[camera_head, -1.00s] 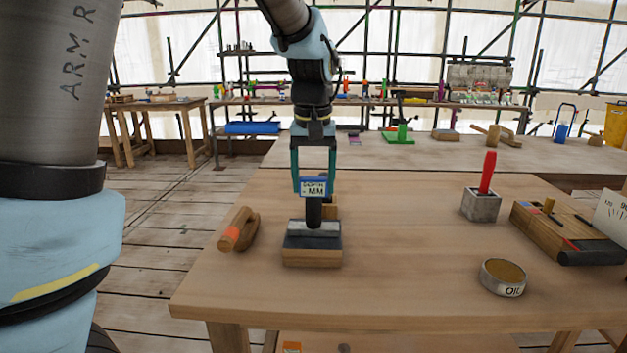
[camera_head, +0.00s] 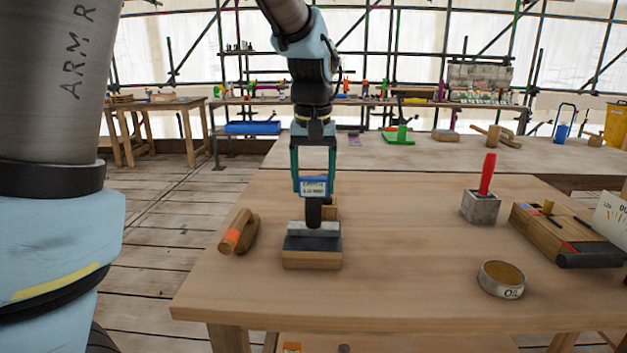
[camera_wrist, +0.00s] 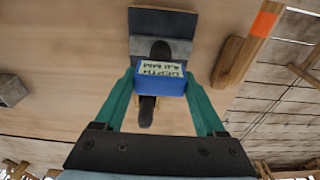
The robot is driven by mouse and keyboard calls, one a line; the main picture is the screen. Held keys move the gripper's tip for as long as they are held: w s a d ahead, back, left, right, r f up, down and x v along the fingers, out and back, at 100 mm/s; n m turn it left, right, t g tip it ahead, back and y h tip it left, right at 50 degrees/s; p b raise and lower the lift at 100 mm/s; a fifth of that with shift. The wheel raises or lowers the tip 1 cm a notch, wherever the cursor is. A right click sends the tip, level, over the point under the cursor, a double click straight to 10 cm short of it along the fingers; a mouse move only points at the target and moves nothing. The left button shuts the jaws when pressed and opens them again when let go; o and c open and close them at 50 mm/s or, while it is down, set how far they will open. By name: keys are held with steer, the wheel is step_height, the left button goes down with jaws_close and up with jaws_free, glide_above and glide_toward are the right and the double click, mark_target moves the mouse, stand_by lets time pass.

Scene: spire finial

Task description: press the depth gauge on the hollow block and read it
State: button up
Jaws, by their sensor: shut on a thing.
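My gripper (camera_head: 314,188) is shut on the blue depth gauge (camera_head: 313,181), with one teal finger on each side. In the wrist view, the gauge (camera_wrist: 163,88) shows a pale display that seems to read "DEPTH 4.0 MM"; the number is small and uncertain. Its dark lower part reaches down to a wooden block (camera_head: 312,260) with a dark top and a grey strip (camera_wrist: 178,49). The lower end seems to meet the grey strip, but I cannot tell whether it is pressed. No hollow shows in this block. A small wooden piece (camera_head: 330,210) stands behind the gauge.
A wooden tool with an orange band (camera_head: 238,232) lies left of the block. To the right are a grey cube (camera_head: 481,207) with a red-handled tool, an oil tin (camera_head: 501,279) and a wooden case (camera_head: 562,235). The bench between block and tin is clear.

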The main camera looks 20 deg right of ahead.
steer(key=shift+r+p, duration=1.7)
steer(key=shift+r, duration=0.55)
steer(key=shift+f, duration=0.1)
